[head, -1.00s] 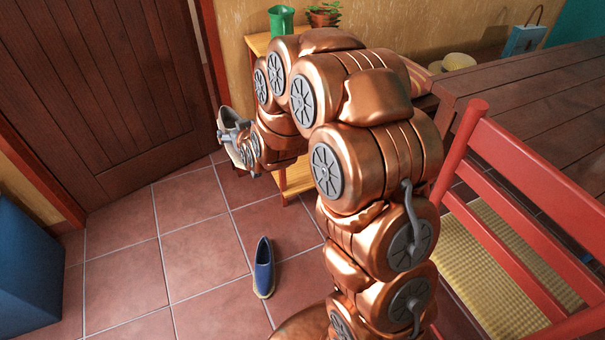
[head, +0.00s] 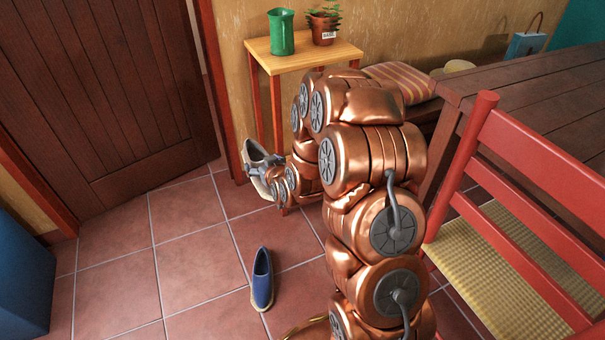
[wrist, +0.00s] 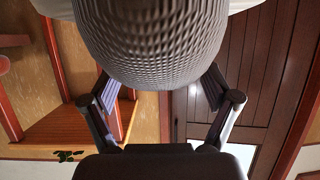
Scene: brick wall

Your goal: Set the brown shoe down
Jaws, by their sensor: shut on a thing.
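My gripper (head: 266,166) is shut on a shoe (head: 261,187), out at the end of my arm by the door frame. In the head view the shoe shows as pale and greyish; its brown colour is not clear. In the wrist view the shoe (wrist: 165,40) fills the top middle, with a grey, ribbed sole towards the camera and pale edges at the sides. The fingers of my gripper (wrist: 165,88) reach to both sides of it. The shoe appears above the floor tiles; the exact gap cannot be told.
A blue shoe (head: 262,279) lies on the tiled floor (head: 195,225). A small wooden stand (head: 345,50) bears a green jug (head: 281,32) and a potted plant (head: 323,24). A red chair (head: 465,165) and a brown table (head: 560,90) are at right. Floor is clear before the door (head: 100,80).

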